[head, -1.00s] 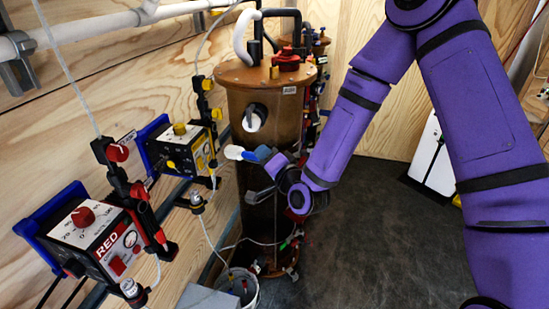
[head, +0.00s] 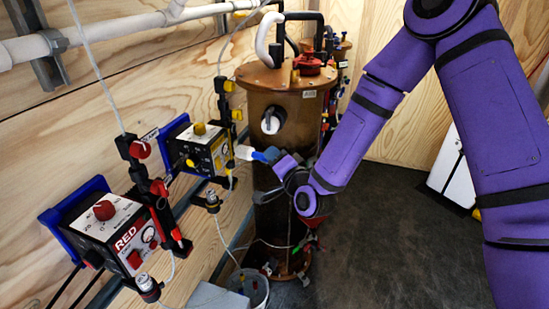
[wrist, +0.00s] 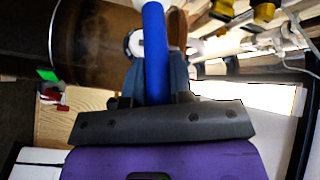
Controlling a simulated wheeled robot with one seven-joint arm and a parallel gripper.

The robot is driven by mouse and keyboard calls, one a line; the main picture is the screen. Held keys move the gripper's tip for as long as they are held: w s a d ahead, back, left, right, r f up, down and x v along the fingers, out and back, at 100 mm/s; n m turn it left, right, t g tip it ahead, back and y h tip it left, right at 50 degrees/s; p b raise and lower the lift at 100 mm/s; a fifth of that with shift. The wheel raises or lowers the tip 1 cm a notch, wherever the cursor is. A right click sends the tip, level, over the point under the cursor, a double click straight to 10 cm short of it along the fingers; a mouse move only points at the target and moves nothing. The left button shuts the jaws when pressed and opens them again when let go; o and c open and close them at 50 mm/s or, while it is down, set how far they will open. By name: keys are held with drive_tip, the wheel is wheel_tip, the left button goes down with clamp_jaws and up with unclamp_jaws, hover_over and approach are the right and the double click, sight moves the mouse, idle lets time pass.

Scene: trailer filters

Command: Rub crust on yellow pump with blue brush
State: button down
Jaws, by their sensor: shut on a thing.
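The yellow pump (head: 205,150) is a box with a white top, a yellow knob and a blue bracket on the plywood wall, left of the brown tank. The blue brush has a blue handle (head: 266,156) and a pale head (head: 244,153), which points left at the pump's right side. I cannot tell whether the head touches the pump. My gripper (head: 281,163) is shut on the handle, in front of the tank. In the wrist view the handle (wrist: 154,45) stands between both fingers (wrist: 156,88). No crust can be made out on the pump.
The red pump (head: 108,232) is nearer, at lower left. The brown tank (head: 283,125) stands behind my gripper. Clear tubes and yellow and black fittings (head: 225,88) rise near the brush. A bucket (head: 250,285) stands below. The dark floor (head: 385,235) at right is clear.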

drive_tip(key=shift+w+a, duration=0.3)
drive_tip(key=shift+a, duration=0.5)
idle(0.4)
drive_tip(key=shift+d, duration=0.1)
idle(1.4)
drive_tip(key=s+d, duration=0.2)
drive_tip(key=d, duration=0.3)
drive_tip(key=shift+d, duration=0.35)
drive_tip(key=shift+s, duration=0.1)
idle(0.3)
